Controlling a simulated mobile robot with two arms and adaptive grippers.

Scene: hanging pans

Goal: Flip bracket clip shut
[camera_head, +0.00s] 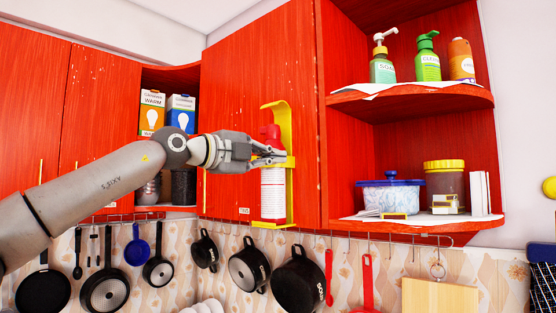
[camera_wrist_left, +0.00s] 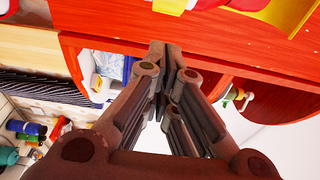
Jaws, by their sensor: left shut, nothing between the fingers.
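A yellow bracket (camera_head: 289,205) is fixed on the red cabinet front in the head view. It holds an upright extinguisher (camera_head: 272,195) with a red top and a white label. A yellow band, seemingly the clip (camera_head: 288,166), crosses the extinguisher at mid-height; my fingers partly cover it, so I cannot tell whether it is open or shut. My left gripper (camera_head: 283,158) is in front of the extinguisher, shut and empty, its tips at the band's height. In the left wrist view the shut fingers (camera_wrist_left: 164,50) point up the picture, and part of the yellow bracket (camera_wrist_left: 285,15) shows top right.
Open red shelves to the right hold soap bottles (camera_head: 428,58), a blue-lidded tub (camera_head: 390,194) and a yellow-lidded jar (camera_head: 446,180). Several pans (camera_head: 298,279) hang on a rail below. Cartons (camera_head: 151,112) stand in a niche behind my arm.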

